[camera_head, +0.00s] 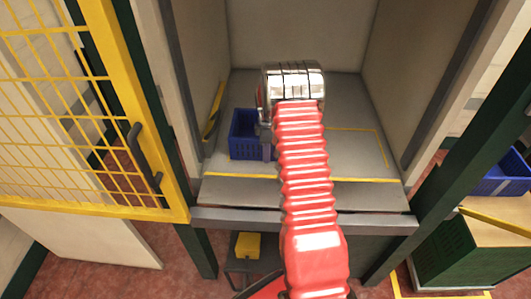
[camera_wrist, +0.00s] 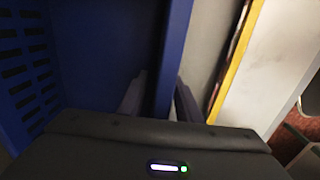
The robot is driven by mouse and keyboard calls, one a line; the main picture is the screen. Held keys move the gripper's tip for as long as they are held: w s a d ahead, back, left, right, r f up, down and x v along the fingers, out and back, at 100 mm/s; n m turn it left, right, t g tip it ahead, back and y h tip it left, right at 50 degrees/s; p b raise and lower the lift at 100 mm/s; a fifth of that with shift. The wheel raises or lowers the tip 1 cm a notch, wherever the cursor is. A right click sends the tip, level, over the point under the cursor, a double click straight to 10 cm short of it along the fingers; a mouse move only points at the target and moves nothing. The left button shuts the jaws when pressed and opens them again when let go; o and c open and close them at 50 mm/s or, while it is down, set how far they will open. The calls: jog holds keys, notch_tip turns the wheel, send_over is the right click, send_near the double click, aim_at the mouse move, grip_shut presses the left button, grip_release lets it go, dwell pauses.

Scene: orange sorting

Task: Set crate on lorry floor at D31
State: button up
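A blue crate (camera_head: 243,152) stands inside the grey-walled bay, at the left of its floor (camera_head: 335,155). It looks upright and seems to rest on the floor. The crate's perforated side (camera_wrist: 28,65) and a plain blue wall edge (camera_wrist: 174,50) show in the wrist view. My gripper (camera_wrist: 160,98) is at the crate's right wall, with one finger on each side of the edge. A gap shows beside the left finger, so it looks open. In the head view my wrist hides part of the crate's right side. No D31 label is readable.
Yellow lines (camera_head: 345,179) mark the bay floor, which is clear to the right. A yellow mesh gate (camera_head: 165,170) stands at the left. Dark green posts (camera_head: 440,180) stand at the right. Another blue crate (camera_head: 497,180) sits at the far right.

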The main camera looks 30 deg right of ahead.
jog(key=shift+r, duration=0.1)
notch_tip(320, 180, up, 12)
dwell(0.5)
dwell(0.5)
jog(key=shift+a+r, duration=0.2)
jog(key=shift+r, duration=0.1)
jog(key=s+a+r+m+t, duration=0.1)
jog(key=s+a+r+m, duration=0.1)
jog(key=s+a+r, duration=0.5)
jog(key=s+a+r+m+t, duration=0.2)
jog(key=s+a+r+m, duration=0.1)
jog(key=a+r, duration=0.75)
jog(key=s+a+r+m+t, duration=0.1)
jog(key=s+a+m, duration=0.1)
jog(key=s+a, duration=0.2)
jog(key=s+a+r+m, duration=0.1)
jog(key=s+a, duration=0.3)
jog(key=s, duration=0.5)
jog(key=s+a+r+m+t, duration=0.1)
jog(key=s+a+m, duration=0.1)
jog(key=s, duration=0.5)
jog(key=shift+s+a+m+t, duration=0.3)
jog(key=shift+a, duration=0.6)
